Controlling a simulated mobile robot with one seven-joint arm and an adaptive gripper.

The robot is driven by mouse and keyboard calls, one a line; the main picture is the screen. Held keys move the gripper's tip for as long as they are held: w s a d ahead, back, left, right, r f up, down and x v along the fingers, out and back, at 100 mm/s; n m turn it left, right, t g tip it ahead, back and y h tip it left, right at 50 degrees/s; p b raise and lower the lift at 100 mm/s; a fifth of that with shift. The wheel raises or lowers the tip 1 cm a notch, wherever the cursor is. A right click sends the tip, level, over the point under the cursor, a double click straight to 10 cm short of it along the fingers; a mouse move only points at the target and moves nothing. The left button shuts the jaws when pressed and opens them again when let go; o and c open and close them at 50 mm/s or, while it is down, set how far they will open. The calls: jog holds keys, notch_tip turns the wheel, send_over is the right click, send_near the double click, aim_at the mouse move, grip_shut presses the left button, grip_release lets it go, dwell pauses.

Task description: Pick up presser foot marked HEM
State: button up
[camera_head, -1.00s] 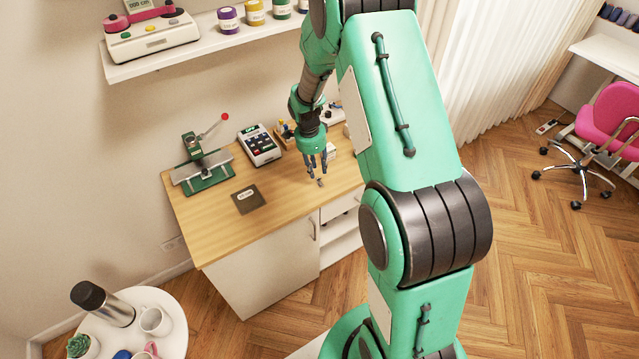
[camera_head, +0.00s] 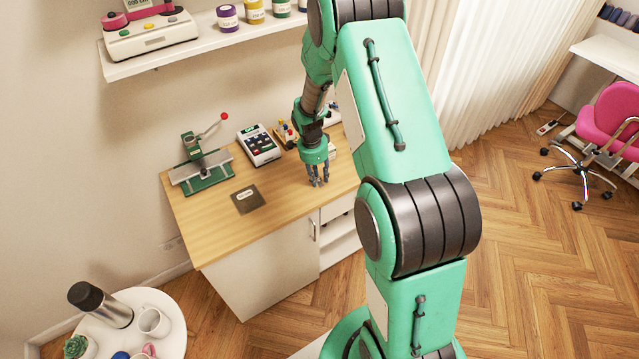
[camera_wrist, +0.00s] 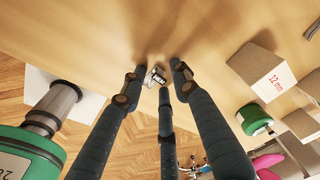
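The presser foot marked HEM (camera_wrist: 157,77) is a small metal piece with a dark label. In the wrist view it lies between my fingertips near the wooden tabletop. My gripper (camera_wrist: 156,87) has its fingers spread around the foot, with gaps visible at its left and right. Whether the lower finger touches it I cannot tell. In the head view my gripper (camera_head: 319,182) points down at the front right part of the wooden table (camera_head: 285,215), and the foot is hidden by the fingers.
A green press (camera_head: 203,170), a dark plate (camera_head: 247,199) and a keypad device (camera_head: 259,146) stand left of my gripper. The table's front left is clear.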

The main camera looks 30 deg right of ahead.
aim_at(319, 183)
grip_shut()
jog(key=shift+r, duration=0.1)
dwell(0.3)
jog(key=shift+r, duration=0.5)
jog(key=shift+s+a+r+p, duration=0.1)
jog(key=shift+s+r+p, duration=0.15)
jog(key=shift+r, duration=0.4)
jog(key=shift+s+r+p, duration=0.15)
jog(key=shift+r+p, duration=0.1)
jog(key=shift+r, duration=0.35)
jog(key=s+a, duration=0.2)
jog(key=s, duration=0.5)
jog(key=s+a+r+p, duration=0.1)
jog(key=s+a, duration=0.2)
jog(key=s, duration=0.4)
jog(key=shift+s+r, duration=0.15)
jog(key=shift+s, duration=0.05)
jog(key=shift+d, duration=0.1)
